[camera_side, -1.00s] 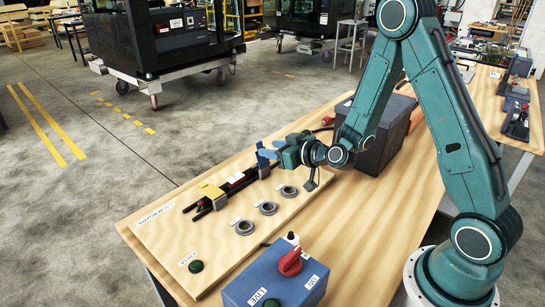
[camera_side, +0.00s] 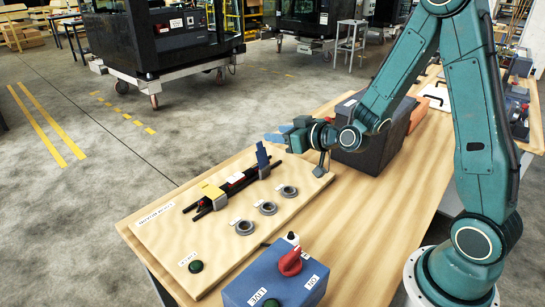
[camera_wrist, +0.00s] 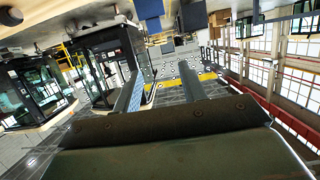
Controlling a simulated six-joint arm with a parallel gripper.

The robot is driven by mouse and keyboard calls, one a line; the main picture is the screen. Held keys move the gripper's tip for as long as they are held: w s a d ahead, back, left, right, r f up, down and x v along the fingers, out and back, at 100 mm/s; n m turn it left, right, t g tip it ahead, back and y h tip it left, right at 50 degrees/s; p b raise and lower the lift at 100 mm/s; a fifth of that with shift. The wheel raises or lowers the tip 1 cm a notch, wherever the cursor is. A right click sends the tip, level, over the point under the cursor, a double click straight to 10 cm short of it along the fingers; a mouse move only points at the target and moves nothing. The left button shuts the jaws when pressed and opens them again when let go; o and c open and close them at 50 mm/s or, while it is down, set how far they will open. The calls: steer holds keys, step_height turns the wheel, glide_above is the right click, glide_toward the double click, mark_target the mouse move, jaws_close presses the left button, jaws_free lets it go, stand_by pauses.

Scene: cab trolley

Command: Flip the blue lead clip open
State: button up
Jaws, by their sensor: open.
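The blue lead clip (camera_side: 262,160) is at the far end of the pair of black leads on the wooden board. Its blue flap stands upright, raised from the leads. My gripper (camera_side: 275,137) is above and a little right of the flap, apart from it, with nothing seen between its fingers. In the wrist view the two fingers (camera_wrist: 160,85) are spread apart with only background between them. A blue piece (camera_wrist: 148,10) shows at the top edge there; I cannot tell whether it is the clip.
Several grey rings (camera_side: 267,208) and a green button (camera_side: 196,266) are on the board. A blue box with a red knob (camera_side: 290,262) stands in front, and a dark grey bin (camera_side: 375,150) stands behind.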

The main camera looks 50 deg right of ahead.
steer(key=shift+r, duration=1.1)
steer(key=shift+w, duration=0.2)
steer(key=c, duration=0.9)
steer(key=w+f+g, duration=0.1)
steer(key=w+g, duration=0.1)
steer(key=w, duration=0.1)
steer(key=w+f+n+g+y, duration=0.1)
steer(key=w+g, duration=0.1)
steer(key=w, duration=0.2)
steer(key=w+f+n+g, duration=0.1)
steer(key=w, duration=0.2)
steer(key=shift+w+a+f+g, duration=0.15)
steer(key=shift+w+g, duration=0.2)
steer(key=shift+g, duration=0.05)
jaws_close()
step_height(320, 180, up, 6)
steer(key=w+m+g+h, duration=0.1)
steer(key=m+g, duration=0.1)
steer(key=g, duration=0.6)
steer(key=shift+w, duration=0.3)
